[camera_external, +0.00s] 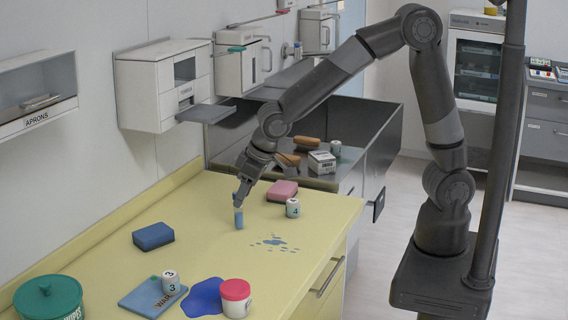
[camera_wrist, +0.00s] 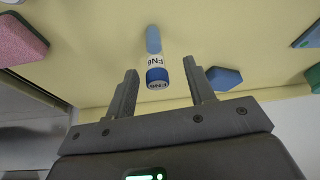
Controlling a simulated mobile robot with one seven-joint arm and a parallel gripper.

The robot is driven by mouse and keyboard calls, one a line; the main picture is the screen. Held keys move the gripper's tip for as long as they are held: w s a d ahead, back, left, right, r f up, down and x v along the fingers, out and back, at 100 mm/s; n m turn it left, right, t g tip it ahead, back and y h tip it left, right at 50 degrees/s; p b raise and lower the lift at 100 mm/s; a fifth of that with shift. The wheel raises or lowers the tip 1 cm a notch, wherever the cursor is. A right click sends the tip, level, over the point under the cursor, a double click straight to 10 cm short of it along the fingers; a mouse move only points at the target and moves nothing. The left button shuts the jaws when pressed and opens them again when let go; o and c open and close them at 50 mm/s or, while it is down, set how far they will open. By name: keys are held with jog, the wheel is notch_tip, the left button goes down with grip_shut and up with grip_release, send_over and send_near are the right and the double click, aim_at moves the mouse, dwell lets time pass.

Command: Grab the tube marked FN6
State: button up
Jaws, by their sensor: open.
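The tube marked FN6 (camera_wrist: 154,62) is small, with a blue body, a white label band and a labelled blue end. In the wrist view it is ahead of and between the two fingers of my gripper (camera_wrist: 160,82), with visible gaps on both sides. In the external view the tube (camera_external: 239,218) stands upright on the yellow counter. My gripper (camera_external: 241,195) is open, right above or around the tube's top there; I cannot tell whether it touches.
A blue sponge (camera_external: 153,236) lies to the left.

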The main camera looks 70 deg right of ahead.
send_over(239, 228)
jog(key=f, duration=0.3)
jog(key=d+f, duration=0.1)
jog(key=shift+w+f, duration=0.25)
jog(key=c, duration=1)
jog(key=shift+r, duration=0.1)
jog(key=shift+c, duration=0.2)
